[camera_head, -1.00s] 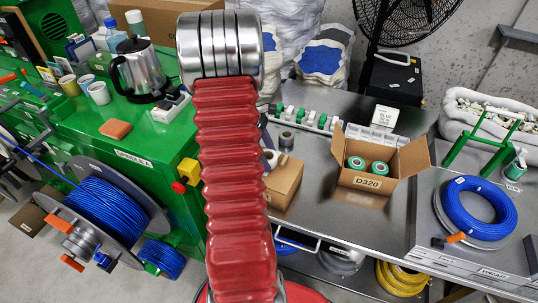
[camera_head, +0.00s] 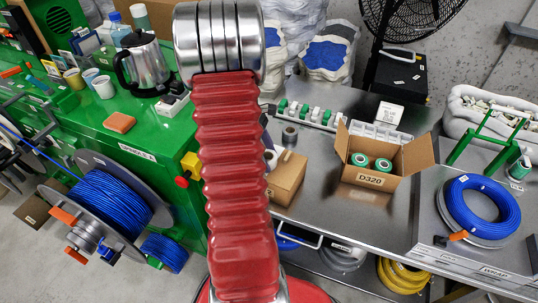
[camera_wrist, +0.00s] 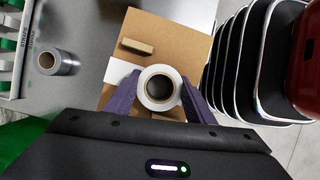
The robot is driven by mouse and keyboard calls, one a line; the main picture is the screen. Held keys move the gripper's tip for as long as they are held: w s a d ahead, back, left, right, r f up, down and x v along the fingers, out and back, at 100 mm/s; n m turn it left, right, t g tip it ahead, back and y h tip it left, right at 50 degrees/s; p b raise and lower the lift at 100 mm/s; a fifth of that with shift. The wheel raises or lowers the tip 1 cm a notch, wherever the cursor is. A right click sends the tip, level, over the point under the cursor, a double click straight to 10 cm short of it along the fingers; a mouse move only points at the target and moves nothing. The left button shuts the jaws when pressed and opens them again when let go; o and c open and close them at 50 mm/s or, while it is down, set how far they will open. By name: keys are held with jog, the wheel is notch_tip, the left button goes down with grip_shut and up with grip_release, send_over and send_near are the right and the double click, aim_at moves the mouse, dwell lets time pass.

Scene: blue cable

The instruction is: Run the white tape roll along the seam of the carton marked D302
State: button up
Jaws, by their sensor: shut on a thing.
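The white tape roll (camera_wrist: 159,88) is in the wrist view, with its round end and brown core facing the camera. My gripper (camera_wrist: 159,92) is shut on it, with one purple finger on each side. The roll is over the brown carton (camera_wrist: 188,42); I cannot tell whether it touches the top. A white patch (camera_wrist: 119,72), tape or label, shows left of the roll. A small brown block (camera_wrist: 137,46) is on the carton. In the head view the closed carton (camera_head: 288,178) is partly behind my red arm, its marking unreadable. The arm hides most of the gripper there.
An open carton marked D320 (camera_head: 368,191) holds green rolls, right of the closed one. A dark grey roll (camera_head: 289,136) stands on the metal bench behind it. A blue cable coil (camera_head: 480,207) lies at right. Bare bench (camera_head: 322,190) shows between the cartons.

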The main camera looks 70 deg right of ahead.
jog(key=shift+a+f, duration=0.15)
jog(key=shift+a, duration=0.2)
jog(key=shift+a, duration=0.4)
jog(key=shift+w+a, duration=0.2)
jog(key=shift+a, duration=0.6)
jog(key=shift+w+a+r, duration=0.15)
jog(key=shift+a, duration=0.5)
jog(key=shift+w+a+r, duration=0.15)
jog(key=shift+a, duration=0.45)
jog(key=shift+r, duration=0.1)
notch_tip(320, 180, up, 7)
dwell(0.7)
dwell(0.7)
